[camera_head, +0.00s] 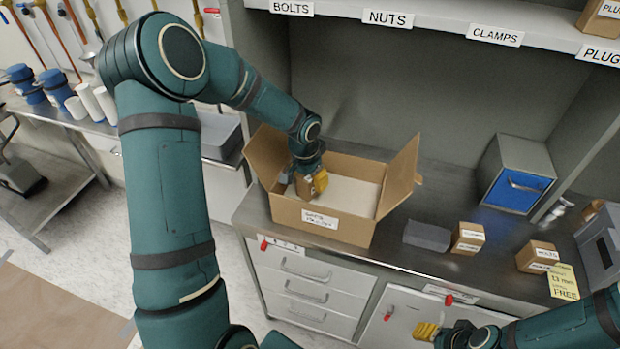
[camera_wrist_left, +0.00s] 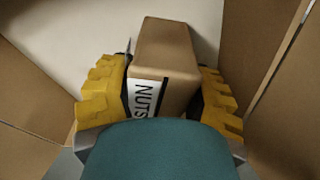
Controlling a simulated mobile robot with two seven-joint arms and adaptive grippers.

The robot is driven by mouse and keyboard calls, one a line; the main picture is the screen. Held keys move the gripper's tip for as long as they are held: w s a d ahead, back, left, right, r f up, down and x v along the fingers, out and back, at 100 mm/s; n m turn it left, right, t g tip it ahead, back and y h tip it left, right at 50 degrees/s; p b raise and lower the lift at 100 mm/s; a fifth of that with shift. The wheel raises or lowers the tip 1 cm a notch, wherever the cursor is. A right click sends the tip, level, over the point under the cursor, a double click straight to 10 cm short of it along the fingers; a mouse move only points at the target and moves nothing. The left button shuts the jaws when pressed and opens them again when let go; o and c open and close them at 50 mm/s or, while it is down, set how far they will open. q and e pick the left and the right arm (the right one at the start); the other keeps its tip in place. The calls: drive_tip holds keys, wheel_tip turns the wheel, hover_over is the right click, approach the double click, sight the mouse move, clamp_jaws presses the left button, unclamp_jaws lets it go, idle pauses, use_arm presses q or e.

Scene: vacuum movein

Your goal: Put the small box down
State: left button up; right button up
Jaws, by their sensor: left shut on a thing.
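The small box (camera_wrist_left: 165,55) is brown cardboard with a white label reading NUTS in the left wrist view. My left gripper (camera_wrist_left: 165,95) is shut on it, with a yellow finger on each side. In the head view my left gripper (camera_head: 312,184) reaches down inside the open cardboard box (camera_head: 345,225) on the counter, and the small box (camera_head: 304,187) shows only in part there. I cannot tell whether it touches the floor of the open box. My right gripper (camera_head: 440,332) is at the lower right, in front of the drawers, and its opening is unclear.
Two small brown boxes (camera_head: 468,238) (camera_head: 537,256) and a flat grey block (camera_head: 427,236) stand on the counter right of the open box. A grey bin with a blue front (camera_head: 516,178) is farther back. The open box's flaps stand up at its sides. A labelled shelf (camera_head: 440,22) is above.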

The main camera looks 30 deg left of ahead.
use_arm(q)
drive_tip(key=o, duration=1)
drive_tip(key=shift+f, duration=0.15)
drive_tip(key=shift+o, duration=0.2)
drive_tip(key=shift+r, duration=0.25)
drive_tip(key=r, duration=0.4)
drive_tip(key=s+r+p, duration=0.1)
drive_tip(key=r, duration=0.3)
drive_tip(key=r+p, duration=0.1)
drive_tip(key=r, duration=0.2)
drive_tip(key=shift+s+a+r, duration=0.15)
drive_tip(key=shift+s+r, duration=0.25)
